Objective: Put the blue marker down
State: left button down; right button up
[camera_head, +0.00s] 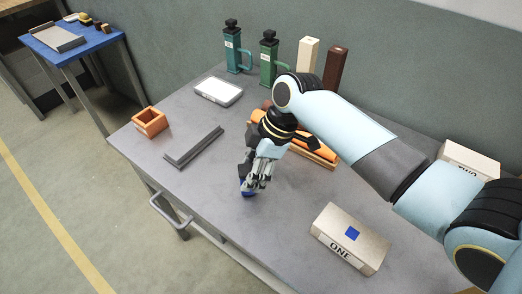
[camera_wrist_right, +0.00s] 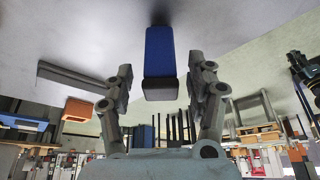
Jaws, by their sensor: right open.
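The blue marker (camera_wrist_right: 160,52) is a blue block with a dark end. In the wrist view it is in the gap between the fingers of my right gripper (camera_wrist_right: 161,78), with space on both sides. In the head view, only a bit of the blue marker (camera_head: 248,190) shows below the fingertips of my right gripper (camera_head: 256,180), at the grey tabletop; the fingers hide the rest. The right gripper is open and points down over the table's front middle. My left gripper is in neither view.
A grey angled bar (camera_head: 193,147) and an orange open box (camera_head: 151,122) lie to the left. An orange roll on a wooden holder (camera_head: 316,152) is behind my right gripper. A box marked ONE (camera_head: 350,239) stands front right. Bottles (camera_head: 268,60) stand at the back. The tabletop around the marker is clear.

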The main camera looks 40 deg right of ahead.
jog(key=v, duration=0.9)
